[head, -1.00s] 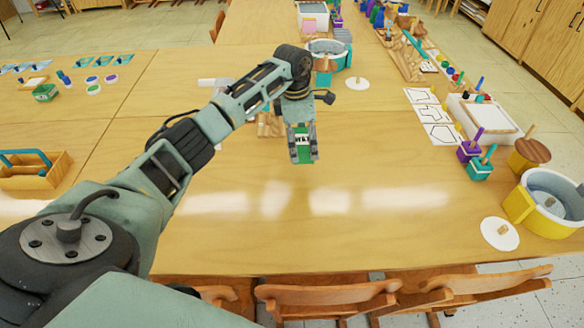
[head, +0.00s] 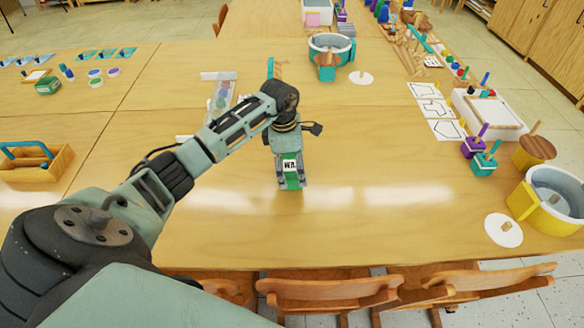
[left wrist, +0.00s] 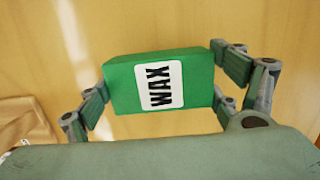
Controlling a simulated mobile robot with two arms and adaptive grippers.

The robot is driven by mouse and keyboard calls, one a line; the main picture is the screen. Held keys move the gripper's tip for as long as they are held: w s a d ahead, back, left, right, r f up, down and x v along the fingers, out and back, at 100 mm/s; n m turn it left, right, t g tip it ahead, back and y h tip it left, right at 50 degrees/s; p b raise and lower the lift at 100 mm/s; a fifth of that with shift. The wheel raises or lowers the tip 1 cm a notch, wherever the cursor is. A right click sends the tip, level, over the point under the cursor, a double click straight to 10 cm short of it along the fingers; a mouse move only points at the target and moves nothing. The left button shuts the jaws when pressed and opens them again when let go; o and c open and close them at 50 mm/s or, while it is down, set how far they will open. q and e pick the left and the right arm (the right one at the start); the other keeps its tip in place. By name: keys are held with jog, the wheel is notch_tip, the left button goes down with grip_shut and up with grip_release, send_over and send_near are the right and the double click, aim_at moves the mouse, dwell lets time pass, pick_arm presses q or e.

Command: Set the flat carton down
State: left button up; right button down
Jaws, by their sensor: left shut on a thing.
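The flat carton is a green box with a white label reading WAX; it shows in the left wrist view (left wrist: 125,88) between the fingers. In the head view the carton (head: 291,177) shows as a narrow green strip with its label. My left gripper (head: 291,185) points down and is shut on the carton, with a finger at each end of it in the left wrist view (left wrist: 160,88). The carton is over the near middle of the wooden table (head: 380,205). I cannot tell whether its lower edge touches the tabletop. My right gripper is not in view.
The tabletop around the gripper is clear. A yellow pot (head: 519,203) and a white disc (head: 503,231) stand at right, with pegged blocks (head: 481,166) behind. A wooden caddy (head: 35,173) is at left. Chairs (head: 330,296) line the near edge.

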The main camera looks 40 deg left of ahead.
pick_arm(q)
jog(key=shift+f, duration=0.15)
jog(key=o, duration=1)
jog(key=shift+c, duration=0.2)
jog(key=shift+o, duration=1)
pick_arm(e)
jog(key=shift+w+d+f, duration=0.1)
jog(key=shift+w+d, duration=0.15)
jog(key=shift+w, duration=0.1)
